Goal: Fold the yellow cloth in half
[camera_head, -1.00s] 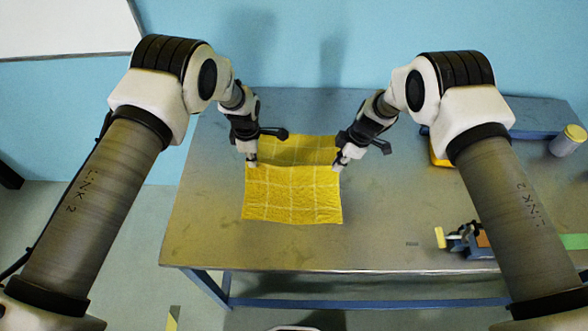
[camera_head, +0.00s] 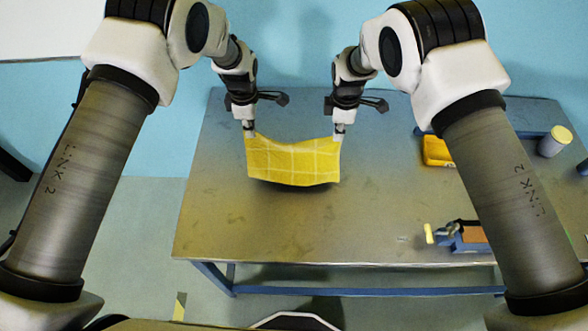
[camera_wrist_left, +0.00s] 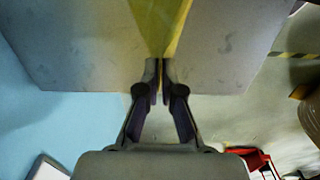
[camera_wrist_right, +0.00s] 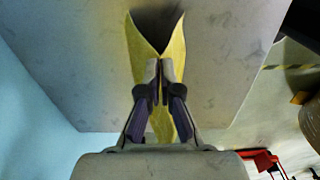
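The yellow cloth (camera_head: 292,163) with a pale grid hangs between my two grippers over the middle of the table, its top edge sagging. Its lower edge appears raised off the table, with a dark shadow under it. My left gripper (camera_head: 249,132) is shut on its upper left corner; in the left wrist view the closed fingertips (camera_wrist_left: 160,70) pinch the cloth (camera_wrist_left: 160,22). My right gripper (camera_head: 338,133) is shut on its upper right corner; in the right wrist view the fingertips (camera_wrist_right: 160,70) pinch the cloth (camera_wrist_right: 143,45), which spreads on both sides.
The grey metal table (camera_head: 230,220) is bare around the cloth. At the right are a yellow tray (camera_head: 436,151), a blue vise-like tool (camera_head: 462,236) and a jar with a yellow lid (camera_head: 554,141). A blue wall is behind the table.

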